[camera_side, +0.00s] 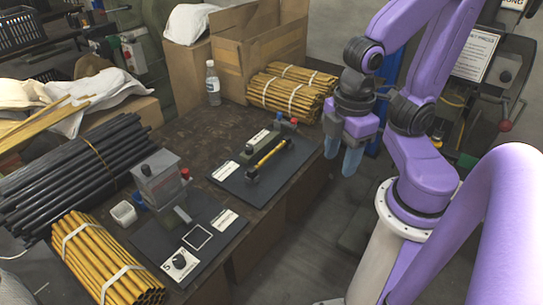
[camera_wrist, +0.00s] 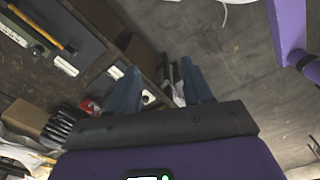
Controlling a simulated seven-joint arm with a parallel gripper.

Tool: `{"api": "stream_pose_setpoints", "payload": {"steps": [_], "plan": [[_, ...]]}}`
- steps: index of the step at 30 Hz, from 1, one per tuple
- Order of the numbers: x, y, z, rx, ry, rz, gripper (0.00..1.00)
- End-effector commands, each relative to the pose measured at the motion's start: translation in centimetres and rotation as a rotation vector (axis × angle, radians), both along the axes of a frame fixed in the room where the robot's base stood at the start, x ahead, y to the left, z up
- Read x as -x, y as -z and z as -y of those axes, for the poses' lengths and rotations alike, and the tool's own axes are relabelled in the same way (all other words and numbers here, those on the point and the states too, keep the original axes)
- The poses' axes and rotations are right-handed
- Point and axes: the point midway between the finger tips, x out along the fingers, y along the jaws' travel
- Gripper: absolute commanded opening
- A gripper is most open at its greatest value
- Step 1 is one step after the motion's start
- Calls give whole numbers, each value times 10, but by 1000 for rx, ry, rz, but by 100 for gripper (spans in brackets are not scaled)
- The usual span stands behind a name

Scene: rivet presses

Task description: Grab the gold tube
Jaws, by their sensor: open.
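A single gold tube (camera_side: 270,157) lies across a green fixture (camera_side: 257,143) on a dark plate near the table's right edge. It also shows at the upper left of the wrist view (camera_wrist: 38,27). My gripper (camera_side: 342,153) hangs to the right of the tube, beyond the table edge, above the floor. Its blue-grey fingers are apart with nothing between them, and they also show in the wrist view (camera_wrist: 160,72). The gripper is not touching the tube.
Strapped bundles of gold tubes lie at the back (camera_side: 292,92) and front left (camera_side: 105,262). Black tubes (camera_side: 75,170) are piled at left. A grey press (camera_side: 158,180), a bottle (camera_side: 212,83) and a cardboard box (camera_side: 258,45) stand on the table (camera_side: 190,120).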

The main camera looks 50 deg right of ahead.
Motion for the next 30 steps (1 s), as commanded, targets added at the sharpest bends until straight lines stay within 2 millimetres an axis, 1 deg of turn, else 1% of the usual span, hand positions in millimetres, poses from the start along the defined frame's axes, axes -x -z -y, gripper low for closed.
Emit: {"api": "stream_pose_setpoints", "payload": {"steps": [5,6,7,14,17,20,23,24,26,27,29,30], "plan": [[0,0,0,0,0,0,50],[0,0,0,0,0,0,37],[0,0,0,0,0,0,33],[0,0,0,0,0,0,33],[-2,2,-5,-10,22,-7,33],[-10,7,-22,-48,96,-29,33],[-28,16,-51,-117,241,-60,33],[-38,20,-65,-149,315,-71,33],[-55,28,-85,-198,434,-85,33],[-68,33,-97,-229,516,-91,33],[-88,41,-114,-273,641,-96,33],[-102,47,-123,-301,726,-94,33]]}}
